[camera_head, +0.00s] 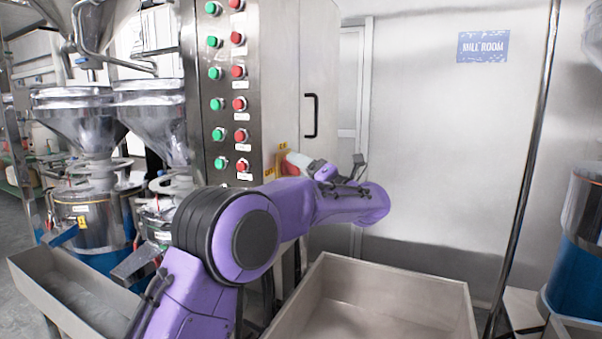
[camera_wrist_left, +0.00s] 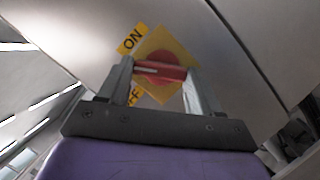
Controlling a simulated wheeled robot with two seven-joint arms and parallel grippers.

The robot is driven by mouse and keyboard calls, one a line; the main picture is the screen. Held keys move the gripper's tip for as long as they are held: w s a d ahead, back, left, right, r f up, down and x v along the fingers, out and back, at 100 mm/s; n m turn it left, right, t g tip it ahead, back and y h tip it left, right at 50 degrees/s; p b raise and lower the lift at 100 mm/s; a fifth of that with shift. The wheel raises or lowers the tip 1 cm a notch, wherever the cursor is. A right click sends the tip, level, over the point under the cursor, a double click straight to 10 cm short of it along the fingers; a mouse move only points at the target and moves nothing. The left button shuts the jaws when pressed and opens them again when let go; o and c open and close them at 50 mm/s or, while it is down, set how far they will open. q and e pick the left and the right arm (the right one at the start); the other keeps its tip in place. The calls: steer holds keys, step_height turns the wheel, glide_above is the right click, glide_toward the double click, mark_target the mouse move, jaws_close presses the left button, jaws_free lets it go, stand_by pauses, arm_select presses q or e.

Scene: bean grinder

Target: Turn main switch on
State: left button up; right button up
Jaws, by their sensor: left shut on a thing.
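The main switch is a red rotary handle (camera_wrist_left: 162,73) on a yellow diamond plate (camera_wrist_left: 170,48), with ON and OFF labels at its left side in the wrist view. My left gripper (camera_wrist_left: 157,78) is shut on the handle, one finger at each end. The handle lies across the wrist picture, with a pale line along it. In the head view the red switch (camera_head: 289,168) shows on the cabinet's side, partly hidden by my left gripper (camera_head: 301,163). My right gripper is not in view.
The steel control cabinet (camera_head: 283,75) has rows of green and red buttons on its front and a black door handle (camera_head: 312,115). A large open bin (camera_head: 400,278) stands below my left arm. Steel hoppers (camera_head: 85,125) stand at the left.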

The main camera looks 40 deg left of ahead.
arm_select(q)
steer(key=m+p, duration=0.2)
steer(key=m+h+p, duration=0.1)
steer(key=m, duration=0.1)
steer(key=r+m+t+h+p, duration=0.1)
steer(key=m+p, duration=0.1)
steer(key=m, duration=0.1)
steer(key=shift+p, duration=0.3)
steer(key=shift+f, duration=0.15)
steer(key=o, duration=1.1)
steer(key=shift+w, duration=0.1)
steer(key=shift+c, duration=0.2)
